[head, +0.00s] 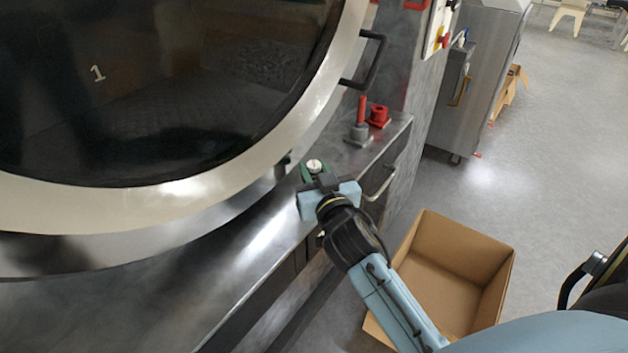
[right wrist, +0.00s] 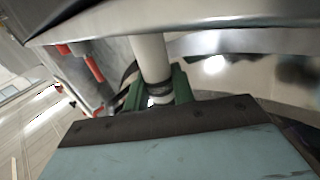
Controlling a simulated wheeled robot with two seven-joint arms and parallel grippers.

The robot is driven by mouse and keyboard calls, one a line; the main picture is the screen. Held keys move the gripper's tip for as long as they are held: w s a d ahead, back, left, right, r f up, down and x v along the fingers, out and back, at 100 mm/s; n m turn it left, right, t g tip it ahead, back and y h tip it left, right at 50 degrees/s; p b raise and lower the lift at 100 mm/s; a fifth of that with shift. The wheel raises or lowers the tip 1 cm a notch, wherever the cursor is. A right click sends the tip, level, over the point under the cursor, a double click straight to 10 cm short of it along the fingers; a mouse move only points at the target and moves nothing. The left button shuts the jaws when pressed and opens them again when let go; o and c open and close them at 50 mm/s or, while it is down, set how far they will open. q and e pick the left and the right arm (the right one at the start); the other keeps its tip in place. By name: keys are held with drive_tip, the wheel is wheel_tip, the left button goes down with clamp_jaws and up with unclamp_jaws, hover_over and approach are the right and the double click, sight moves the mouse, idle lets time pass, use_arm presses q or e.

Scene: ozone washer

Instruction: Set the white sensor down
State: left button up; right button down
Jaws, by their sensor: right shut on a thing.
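The white sensor (right wrist: 149,55) is a pale cylinder with a dark band low on it. In the right wrist view it stands between the green fingers of my right gripper (right wrist: 158,90), which is shut on it. In the head view, only the round white top of the sensor (head: 314,165) shows in my right gripper (head: 313,172), over the steel ledge (head: 245,245) in front of the washer. I cannot tell whether its lower end touches the ledge. My left gripper is not in view.
The round washer door (head: 150,205) stands close on the left. A red rod on a grey base (head: 359,132) and a red flanged piece (head: 378,116) stand farther along the ledge. A door handle (head: 371,62) juts out above them. An open cardboard box (head: 455,270) sits on the floor.

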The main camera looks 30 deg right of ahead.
drive_tip(key=shift+f, duration=0.15)
drive_tip(key=c, duration=1.2)
unclamp_jaws()
drive_tip(key=shift+f, duration=0.1)
drive_tip(key=shift+o, duration=0.2)
